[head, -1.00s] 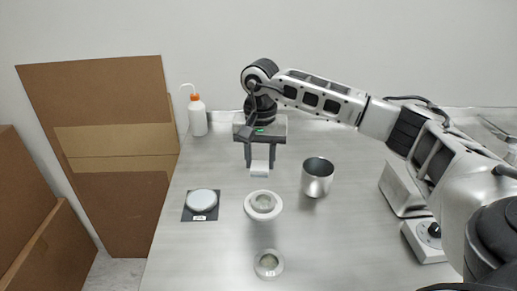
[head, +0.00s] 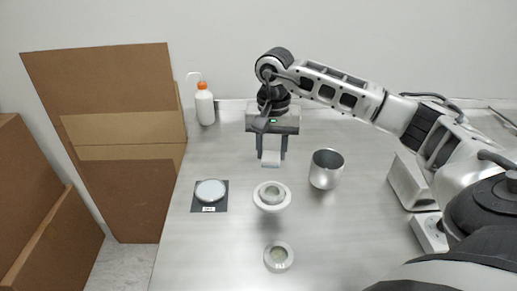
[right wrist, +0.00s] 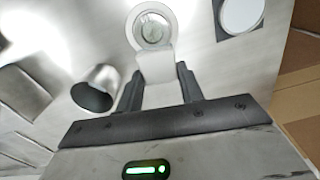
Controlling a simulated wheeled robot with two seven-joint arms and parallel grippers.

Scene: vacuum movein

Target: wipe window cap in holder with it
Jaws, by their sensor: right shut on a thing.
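My right gripper (head: 271,153) points down, its two dark fingers shut on a small white wipe (head: 271,159). The wipe is also between the fingers in the right wrist view (right wrist: 156,67). A white ring-shaped holder (head: 285,204) with a round, glassy window cap (head: 272,194) at its centre stands on the table, just nearer than the gripper. In the right wrist view the wipe's tip overlaps the near edge of the holder (right wrist: 133,28); I cannot tell whether they touch. A smaller pale ring with a glassy centre (head: 278,256) lies nearer still. My left gripper is not in view.
A metal cup (head: 326,170) stands right of the holder. A white disc (head: 210,190) lies on a dark square plate (head: 197,207) to the left. An orange-capped bottle (head: 204,106) stands at the back left. Brown cardboard (head: 110,190) is left of the table. The table's front middle is mostly clear.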

